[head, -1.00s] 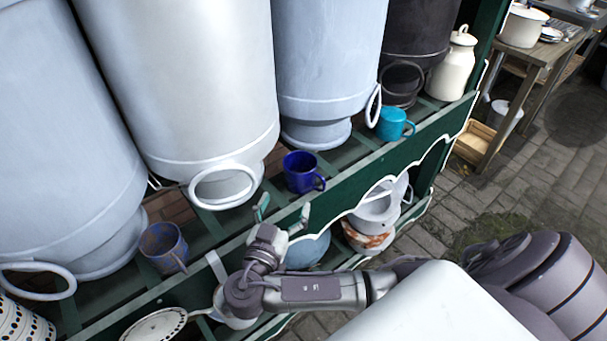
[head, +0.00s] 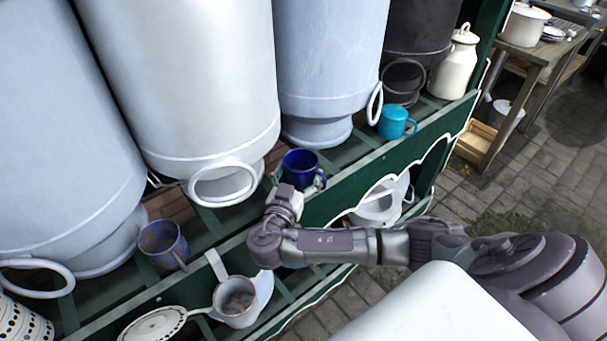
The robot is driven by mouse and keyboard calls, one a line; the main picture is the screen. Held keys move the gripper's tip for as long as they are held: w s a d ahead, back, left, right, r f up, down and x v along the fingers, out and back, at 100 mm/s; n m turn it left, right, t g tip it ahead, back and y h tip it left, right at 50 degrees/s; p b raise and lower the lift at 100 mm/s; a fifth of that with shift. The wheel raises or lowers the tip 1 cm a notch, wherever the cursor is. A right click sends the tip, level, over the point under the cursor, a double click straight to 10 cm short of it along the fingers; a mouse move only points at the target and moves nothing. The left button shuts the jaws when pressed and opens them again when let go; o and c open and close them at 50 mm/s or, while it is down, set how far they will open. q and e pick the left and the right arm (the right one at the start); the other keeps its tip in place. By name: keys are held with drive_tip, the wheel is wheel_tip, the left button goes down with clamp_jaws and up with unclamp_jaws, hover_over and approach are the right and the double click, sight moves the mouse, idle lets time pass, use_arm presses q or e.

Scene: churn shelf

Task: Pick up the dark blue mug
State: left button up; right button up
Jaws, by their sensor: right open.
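The dark blue mug (head: 300,163) stands upright on the green upper shelf, in front of the gap between two large churns. My right gripper (head: 299,177) is at the mug, coming from the front. It is open, with one finger at the mug's left side and the other at its right side, near the handle. Whether the fingers touch the mug cannot be told. The gripper hides the mug's lower front. My left gripper is not in view.
A teal mug (head: 393,122) stands to the right and a worn blue-brown mug (head: 163,245) to the left. Large churns (head: 190,90) stand close behind. The lower shelf holds a pan (head: 237,300) and a white pot (head: 378,208). Paving lies at right.

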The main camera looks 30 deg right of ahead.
drive_tip(key=c, duration=1)
drive_tip(key=shift+r, duration=0.15)
wheel_tip(320, 180, up, 4)
drive_tip(key=shift+s+d+r, duration=0.1)
drive_tip(key=shift+s+d, duration=0.05)
drive_tip(key=s+d+r, duration=0.6)
drive_tip(key=s+r, duration=0.1)
drive_tip(key=s, duration=0.2)
drive_tip(key=s+a+n+t+y+p, duration=0.1)
drive_tip(key=s+a+n+t+y, duration=0.1)
drive_tip(key=a, duration=0.4)
drive_tip(key=s+a+f+n+t+y+p, duration=0.1)
drive_tip(key=s+a+n+t+y+p, duration=0.1)
drive_tip(key=a+n+y, duration=0.2)
drive_tip(key=s+a+n+t+y+p, duration=0.2)
drive_tip(key=a+n+y, duration=0.2)
drive_tip(key=a+y, duration=0.4)
drive_tip(key=shift+a+f+t, duration=0.15)
drive_tip(key=shift+a+t, duration=0.15)
drive_tip(key=shift+a, duration=0.05)
